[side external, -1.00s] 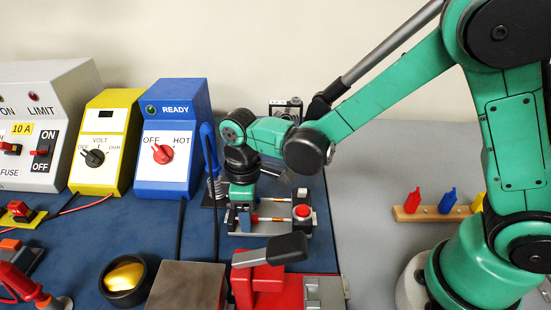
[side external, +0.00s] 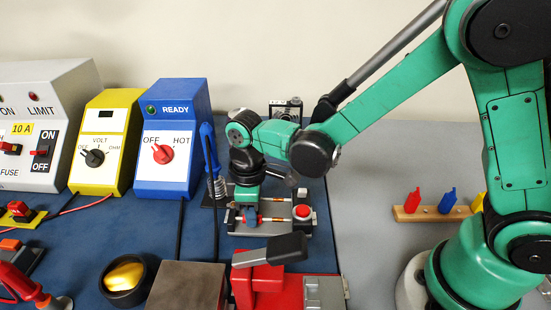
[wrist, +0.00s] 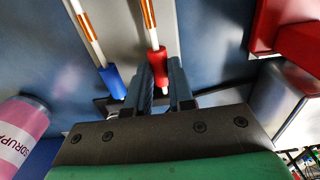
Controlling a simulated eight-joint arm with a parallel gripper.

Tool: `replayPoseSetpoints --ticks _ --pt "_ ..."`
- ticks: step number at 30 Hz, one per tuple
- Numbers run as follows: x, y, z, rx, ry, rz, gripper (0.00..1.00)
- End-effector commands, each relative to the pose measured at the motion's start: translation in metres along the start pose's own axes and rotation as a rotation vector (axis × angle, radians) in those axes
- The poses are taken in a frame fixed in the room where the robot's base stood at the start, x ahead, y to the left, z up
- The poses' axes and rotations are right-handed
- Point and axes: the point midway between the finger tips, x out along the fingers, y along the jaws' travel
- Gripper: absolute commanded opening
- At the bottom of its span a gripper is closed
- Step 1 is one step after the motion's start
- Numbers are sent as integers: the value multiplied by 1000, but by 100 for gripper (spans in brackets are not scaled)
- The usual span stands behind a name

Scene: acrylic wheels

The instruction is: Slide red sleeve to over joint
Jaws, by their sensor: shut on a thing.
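The red sleeve (wrist: 157,66) is on a white wire in the wrist view, between the fingertips of my gripper (wrist: 160,70). My gripper is shut on it. The copper-coloured joint (wrist: 148,13) is farther along the same wire, with a short white stretch between it and the sleeve. A blue sleeve (wrist: 112,82) sits on the parallel wire to the left, which has its own copper joint (wrist: 90,25).
A red button (side external: 302,212) stands at the fixture's right end. A red clamp with a dark handle (side external: 287,249) is in front. A blue READY box (side external: 172,140) and a soldering-iron stand (side external: 216,188) are to the left. A pink cylinder (wrist: 22,125) shows in the wrist view.

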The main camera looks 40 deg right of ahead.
Motion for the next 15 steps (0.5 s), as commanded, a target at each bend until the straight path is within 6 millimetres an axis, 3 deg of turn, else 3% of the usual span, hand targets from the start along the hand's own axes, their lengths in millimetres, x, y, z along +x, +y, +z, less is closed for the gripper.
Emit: replayPoseSetpoints --ticks 15 --pt "0 0 21 2 0 0 0"
